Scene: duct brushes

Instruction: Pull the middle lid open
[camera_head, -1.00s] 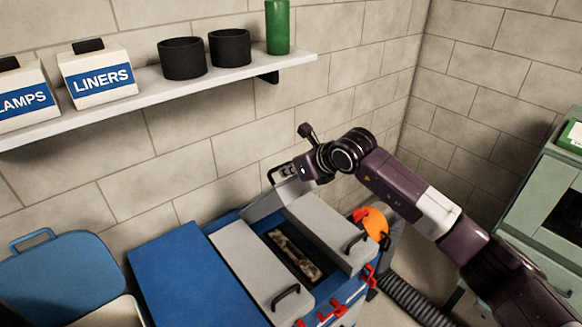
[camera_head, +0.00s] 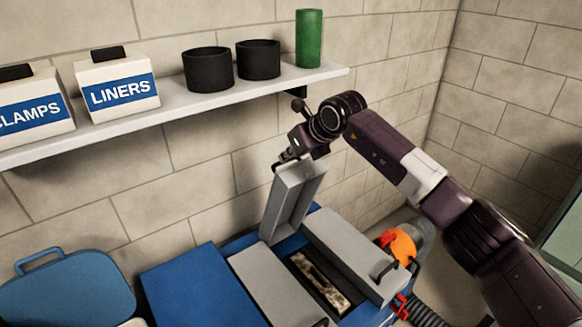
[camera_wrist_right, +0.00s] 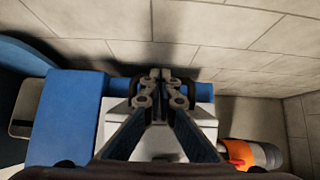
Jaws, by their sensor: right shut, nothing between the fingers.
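The middle lid (camera_head: 293,200) of the blue box is a grey panel. It stands raised at the back of the box, close to upright, with its hollow underside showing. The slot (camera_head: 318,280) below it is open, with a mottled pale piece inside. My right gripper (camera_head: 285,160) is at the lid's top edge. In the right wrist view my right gripper (camera_wrist_right: 160,76) is shut at the dark handle (camera_wrist_right: 190,88) of the lid; whether its fingers pass through the handle is hard to tell. My left gripper is not in view.
Grey lids with black handles lie closed on the left (camera_head: 270,285) and right (camera_head: 350,250) of the slot. A shelf (camera_head: 200,98) with boxes and cups runs along the wall above. An orange object (camera_head: 402,246) sits right of the box.

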